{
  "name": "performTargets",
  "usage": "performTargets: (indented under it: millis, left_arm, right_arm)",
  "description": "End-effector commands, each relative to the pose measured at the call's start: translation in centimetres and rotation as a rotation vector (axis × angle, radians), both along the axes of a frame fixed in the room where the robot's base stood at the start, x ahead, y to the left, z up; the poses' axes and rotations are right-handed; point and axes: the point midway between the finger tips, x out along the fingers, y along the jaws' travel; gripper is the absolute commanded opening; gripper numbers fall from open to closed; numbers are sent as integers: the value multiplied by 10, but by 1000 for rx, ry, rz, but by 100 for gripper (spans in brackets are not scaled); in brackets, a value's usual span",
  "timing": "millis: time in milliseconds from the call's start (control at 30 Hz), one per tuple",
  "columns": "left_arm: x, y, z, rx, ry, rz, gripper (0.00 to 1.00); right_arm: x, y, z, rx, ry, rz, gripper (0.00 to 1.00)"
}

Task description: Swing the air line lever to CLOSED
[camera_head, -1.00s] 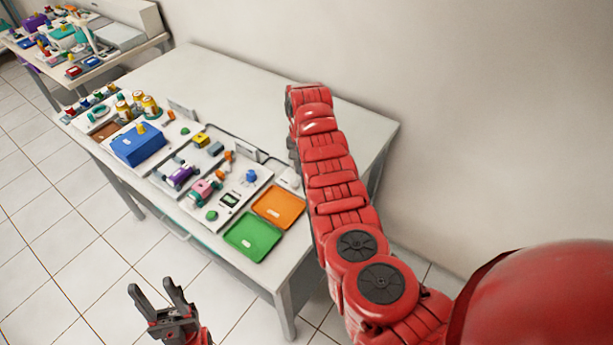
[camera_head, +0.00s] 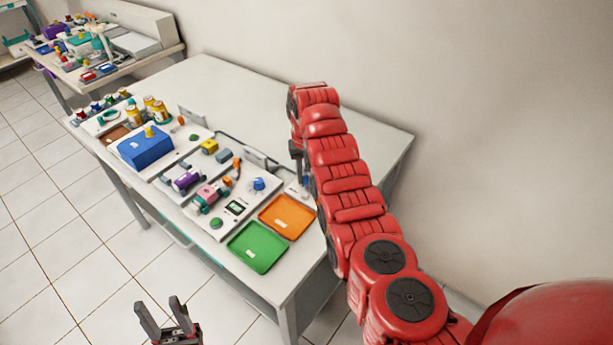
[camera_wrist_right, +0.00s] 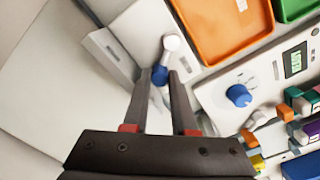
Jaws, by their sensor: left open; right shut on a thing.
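The air line lever (camera_wrist_right: 160,75) shows in the right wrist view, with a blue grip below a round white end on a pale base. My right gripper (camera_wrist_right: 162,82) is shut on this blue grip, one dark finger on each side. In the head view my right arm hides most of the lever, and the gripper's dark body (camera_head: 297,150) shows only in part. Any OPEN or CLOSED marking is not readable. My left gripper (camera_head: 158,308) is open and empty, in front of the table at the bottom of the head view.
An orange tray (camera_head: 288,216) and a green tray (camera_head: 259,247) lie near the lever on the white table (camera_head: 245,90). A panel with a blue knob (camera_head: 258,184) and coloured fittings is beside them. A blue box (camera_head: 146,150) stands further left. The back of the table is clear.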

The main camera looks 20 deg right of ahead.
Motion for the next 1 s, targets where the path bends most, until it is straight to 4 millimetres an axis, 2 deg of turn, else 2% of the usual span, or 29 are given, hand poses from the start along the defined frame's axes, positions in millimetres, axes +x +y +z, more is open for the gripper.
performTargets:
  millis: [433,467,600,1000]
  left_arm:
    - [0,0,-1,0,0,0,50]
    - [0,0,-1,0,0,0,50]
    - [0,0,-1,0,0,0,50]
    - [0,0,-1,0,0,0,50]
  right_arm:
    - [-3,2,-3,2,12,13,0]
    - [-3,2,-3,2,12,13,29]
    - [-2,2,-2,1,9,11,54]
    - [0,0,0,-1,0,8,55]
